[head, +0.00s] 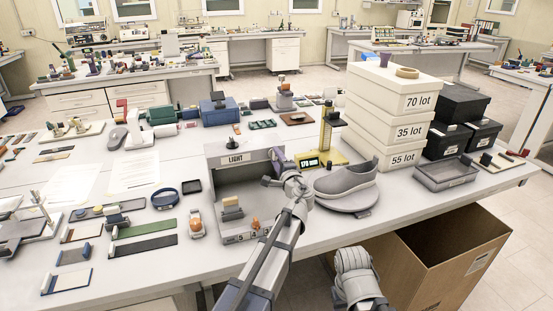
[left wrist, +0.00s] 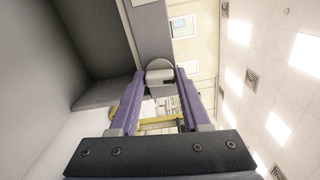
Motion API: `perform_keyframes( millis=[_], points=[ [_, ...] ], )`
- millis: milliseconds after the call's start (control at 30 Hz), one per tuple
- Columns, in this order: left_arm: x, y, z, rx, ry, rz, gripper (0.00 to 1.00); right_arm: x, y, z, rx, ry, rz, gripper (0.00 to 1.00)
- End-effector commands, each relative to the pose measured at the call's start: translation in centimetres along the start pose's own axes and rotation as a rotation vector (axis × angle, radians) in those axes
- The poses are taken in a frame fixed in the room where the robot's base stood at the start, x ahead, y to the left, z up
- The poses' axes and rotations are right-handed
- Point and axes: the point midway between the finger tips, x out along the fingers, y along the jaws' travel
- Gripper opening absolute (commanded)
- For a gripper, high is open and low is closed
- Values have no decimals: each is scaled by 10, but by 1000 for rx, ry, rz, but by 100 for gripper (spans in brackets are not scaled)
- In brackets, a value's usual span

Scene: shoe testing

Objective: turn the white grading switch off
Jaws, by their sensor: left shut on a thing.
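The grey light booth (head: 213,182) stands in the middle of the table with its front open and a LIGHT label (head: 237,158) on its top panel. My left gripper (head: 272,163) is at the right end of that panel. In the left wrist view, its purple fingers (left wrist: 159,82) are closed on the sides of a pale switch piece (left wrist: 160,76), which sits against a grey rounded plate beside the booth's edge. In the head view the gripper and arm hide the switch. My right gripper is out of the picture; only part of the right arm shows at bottom centre.
A grey shoe (head: 345,180) stands on a round stand just right of my left arm. White lot boxes (head: 385,123) are stacked behind it. An open cardboard box (head: 440,255) is below the table's front right edge.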

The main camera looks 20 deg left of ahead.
Motion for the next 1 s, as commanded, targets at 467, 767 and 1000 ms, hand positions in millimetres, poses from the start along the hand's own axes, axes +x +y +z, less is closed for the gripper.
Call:
perform_keyframes(
  millis=[467,767,1000],
  points=[
    [-1,1,1,-130,-1,2,0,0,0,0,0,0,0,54],
    [-1,1,1,-133,-1,3,0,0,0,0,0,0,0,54],
    [-1,1,1,-132,-1,2,63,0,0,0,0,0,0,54]
  ],
)
